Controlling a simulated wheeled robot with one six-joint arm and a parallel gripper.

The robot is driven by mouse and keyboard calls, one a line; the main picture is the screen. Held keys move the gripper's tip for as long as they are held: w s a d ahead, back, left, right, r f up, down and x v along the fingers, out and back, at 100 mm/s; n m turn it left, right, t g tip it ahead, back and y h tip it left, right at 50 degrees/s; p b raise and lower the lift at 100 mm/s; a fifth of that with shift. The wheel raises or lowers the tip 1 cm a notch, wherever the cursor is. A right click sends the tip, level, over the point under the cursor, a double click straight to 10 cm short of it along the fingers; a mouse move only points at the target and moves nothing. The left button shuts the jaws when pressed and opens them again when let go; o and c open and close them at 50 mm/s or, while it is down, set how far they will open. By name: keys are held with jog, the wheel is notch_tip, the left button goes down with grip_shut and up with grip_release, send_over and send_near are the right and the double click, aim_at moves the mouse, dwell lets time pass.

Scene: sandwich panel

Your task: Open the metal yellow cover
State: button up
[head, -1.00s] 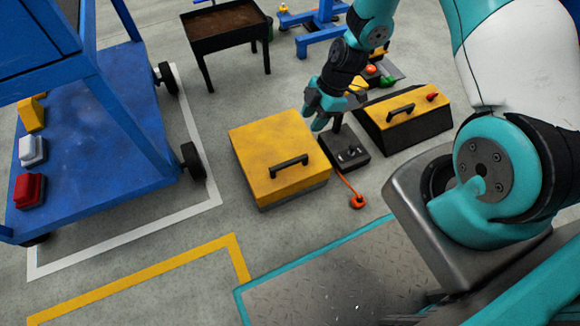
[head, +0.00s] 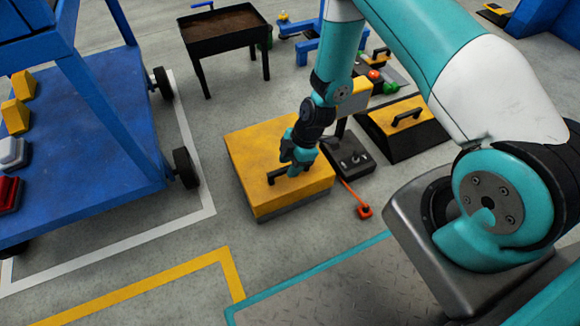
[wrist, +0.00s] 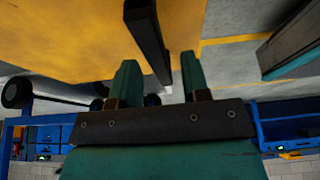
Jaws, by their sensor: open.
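The metal yellow cover (head: 258,150) is the flat lid of a low box on the floor, and it lies closed. Its black bar handle (head: 274,179) stands near the front edge and is partly hidden by my gripper (head: 297,166). In the wrist view, the handle (wrist: 148,38) runs between the two fingers of my gripper (wrist: 160,72), with the yellow cover (wrist: 70,35) behind it. The fingers are apart, one on each side of the bar, and I cannot tell whether either touches it.
A blue cart (head: 100,175) stands at the left. Floor in front is clear.

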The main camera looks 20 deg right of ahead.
jog(key=shift+f, duration=0.1)
grip_shut()
